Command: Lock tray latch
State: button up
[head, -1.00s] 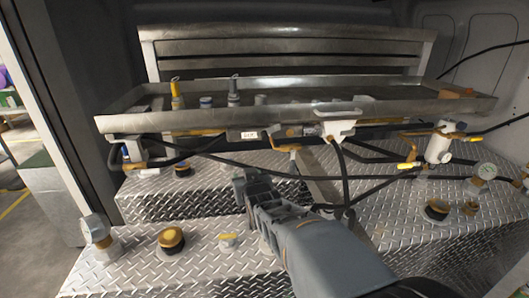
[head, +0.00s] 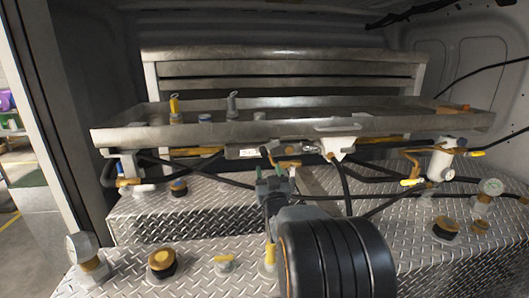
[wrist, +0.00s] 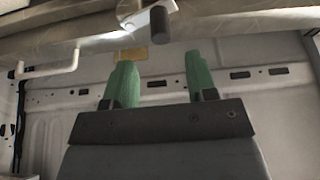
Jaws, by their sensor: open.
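The metal tray (head: 370,127) spans the head view above the diamond-plate deck. A small latch (head: 284,152) with an orange-brown part sits under its front edge, beside a small white label (head: 247,153). In the wrist view a dark cylindrical knob (wrist: 159,18) on a shiny metal piece hangs under the tray edge; it looks like part of the latch. My gripper (head: 273,182) is just below the latch in the head view. In the wrist view its green fingers (wrist: 157,62) are apart and empty, with the knob beyond and above the gap. No contact shows.
Black hoses (head: 346,185) hang close by on the right. Gauges (head: 86,258) and yellow-handled valves (head: 224,262) stand on the deck.

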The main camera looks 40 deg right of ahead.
aim_at(265, 156)
jog(key=p+x, duration=0.2)
jog(key=x, duration=0.6)
jog(key=shift+w, duration=0.1)
jog(key=shift+c, duration=0.5)
grip_shut()
